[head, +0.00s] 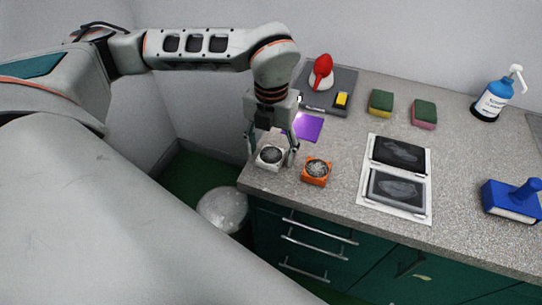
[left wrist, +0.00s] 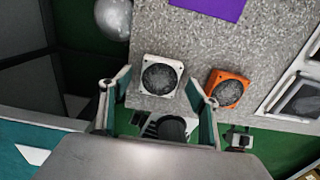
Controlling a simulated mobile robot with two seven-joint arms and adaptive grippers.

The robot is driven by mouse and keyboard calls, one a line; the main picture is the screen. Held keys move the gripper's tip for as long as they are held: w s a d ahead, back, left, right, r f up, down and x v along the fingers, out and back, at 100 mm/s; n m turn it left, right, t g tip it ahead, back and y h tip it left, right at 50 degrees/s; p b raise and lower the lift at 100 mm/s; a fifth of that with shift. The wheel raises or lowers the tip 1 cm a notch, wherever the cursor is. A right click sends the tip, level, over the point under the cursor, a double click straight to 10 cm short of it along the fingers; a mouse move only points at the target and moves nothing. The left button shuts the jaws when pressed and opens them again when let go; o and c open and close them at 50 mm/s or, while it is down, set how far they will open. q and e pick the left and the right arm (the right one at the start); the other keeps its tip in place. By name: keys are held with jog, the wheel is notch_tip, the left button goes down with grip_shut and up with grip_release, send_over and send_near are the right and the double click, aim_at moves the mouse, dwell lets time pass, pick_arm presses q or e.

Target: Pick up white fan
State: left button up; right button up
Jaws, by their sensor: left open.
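The white fan (head: 270,156) is a small square frame with a dark round middle, on the grey counter near its left front corner. It also shows in the left wrist view (left wrist: 161,76), just beyond and between my fingertips. My left gripper (head: 271,160) points down over it, open, with one finger to each side of the fan in the head view. I cannot tell whether a finger touches it. An orange fan (head: 316,170) lies just right of my right-hand finger, and it shows in the left wrist view (left wrist: 228,89). My right gripper is not in view.
A purple sheet (head: 309,128) lies behind the fans. A grey tray (head: 342,78) with a red-and-white item is at the back. A white board (head: 398,209) with dark panels, sponges (head: 424,114), a blue-handled tool (head: 512,200) and a bottle (head: 491,100) are to the right.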

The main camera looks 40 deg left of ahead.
pick_arm(q)
jog(key=shift+f, duration=0.4)
jog(key=shift+c, duration=0.3)
jog(key=c, duration=1.1)
